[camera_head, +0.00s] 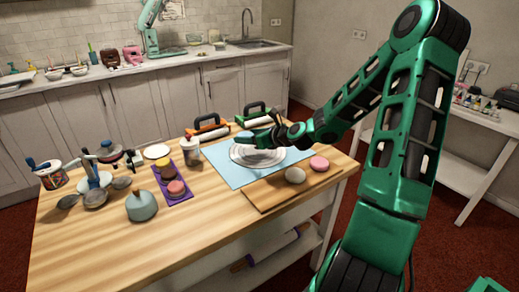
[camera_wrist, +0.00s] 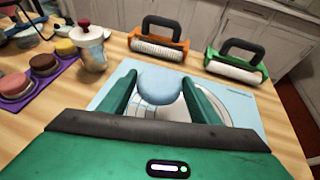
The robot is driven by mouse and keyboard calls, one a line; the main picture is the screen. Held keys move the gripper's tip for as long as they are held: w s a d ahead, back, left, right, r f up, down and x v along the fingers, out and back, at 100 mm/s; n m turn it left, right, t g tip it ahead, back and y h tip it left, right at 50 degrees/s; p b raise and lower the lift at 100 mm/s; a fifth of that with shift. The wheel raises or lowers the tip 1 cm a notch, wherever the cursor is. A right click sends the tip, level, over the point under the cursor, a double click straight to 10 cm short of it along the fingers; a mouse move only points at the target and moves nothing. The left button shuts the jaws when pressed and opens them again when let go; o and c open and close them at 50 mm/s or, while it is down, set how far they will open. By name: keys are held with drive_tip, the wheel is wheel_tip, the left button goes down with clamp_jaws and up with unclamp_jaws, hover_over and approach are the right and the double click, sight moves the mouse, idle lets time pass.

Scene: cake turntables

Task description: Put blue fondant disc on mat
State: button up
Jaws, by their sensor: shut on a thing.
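My gripper (camera_head: 262,138) is shut on the blue fondant disc (camera_head: 245,136), also seen between the two green fingers (camera_wrist: 160,80) in the wrist view, where the disc (camera_wrist: 159,88) shows as a smooth pale-blue round. The disc is over the light-blue mat (camera_head: 226,174), which lies on the wooden table; the mat also shows in the wrist view (camera_wrist: 265,119). A round white turntable or plate (camera_head: 242,157) sits on the mat under my gripper; part of it (camera_wrist: 219,112) shows beside the right finger. I cannot tell whether the disc touches anything below.
A purple tray (camera_head: 183,198) with yellow, brown and pink discs is left of the mat, near a lidded shaker (camera_head: 190,151). A wooden board (camera_head: 263,197) with white and pink discs is in front. Orange (camera_wrist: 159,42) and green (camera_wrist: 236,66) handled tools stand behind the mat.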

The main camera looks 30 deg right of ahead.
hover_over(260, 152)
wheel_tip(260, 152, down, 4)
drive_tip(key=shift+s+r, duration=0.1)
drive_tip(key=shift+f, duration=1.95)
drive_tip(key=o, duration=1.1)
drive_tip(key=v, duration=1.2)
drive_tip(key=shift+s, duration=0.1)
